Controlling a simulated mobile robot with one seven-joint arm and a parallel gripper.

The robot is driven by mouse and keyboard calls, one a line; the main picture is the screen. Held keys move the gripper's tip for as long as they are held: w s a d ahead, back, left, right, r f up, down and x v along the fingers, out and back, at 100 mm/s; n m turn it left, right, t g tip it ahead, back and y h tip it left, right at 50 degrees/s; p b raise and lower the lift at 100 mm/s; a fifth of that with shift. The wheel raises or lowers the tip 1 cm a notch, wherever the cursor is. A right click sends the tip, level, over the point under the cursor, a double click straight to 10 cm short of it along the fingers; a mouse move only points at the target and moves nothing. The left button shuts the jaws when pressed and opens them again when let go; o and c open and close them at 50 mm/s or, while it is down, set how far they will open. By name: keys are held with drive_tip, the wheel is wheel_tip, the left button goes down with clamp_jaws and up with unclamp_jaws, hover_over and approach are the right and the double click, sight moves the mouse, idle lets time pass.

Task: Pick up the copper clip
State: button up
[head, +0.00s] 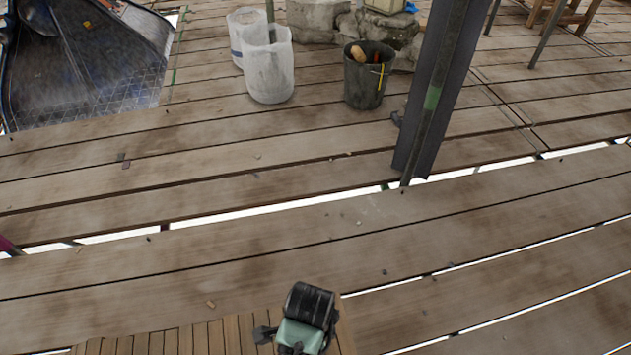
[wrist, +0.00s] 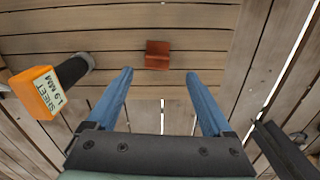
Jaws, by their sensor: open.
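The copper clip (wrist: 157,55) is a small reddish-brown folded piece. It lies on a slatted wooden surface (wrist: 200,20) in the upper middle of the wrist view. My gripper (wrist: 160,80) is open, with its two blue fingers apart and nothing between them. The clip lies beyond the fingertips, roughly in line with the gap between them. In the head view my gripper's black and green housing covers part of the slatted surface (head: 170,342) at the bottom. The clip is not visible there.
In the head view, a dark post (head: 432,95), black bucket (head: 369,78) and white bags (head: 268,70) stand farther off. Open plank floor (head: 250,235) lies between, with narrow gaps.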

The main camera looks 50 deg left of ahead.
drive_tip(key=f+b, duration=0.1)
drive_tip(key=f, duration=0.1)
drive_tip(key=f+b, duration=0.1)
drive_tip(key=f, duration=0.2)
drive_tip(key=f+b, duration=0.1)
drive_tip(key=f, duration=0.1)
drive_tip(key=shift+d+f+b, duration=0.2)
drive_tip(key=shift+d+b, duration=0.1)
drive_tip(key=shift+c, duration=0.2)
clamp_jaws()
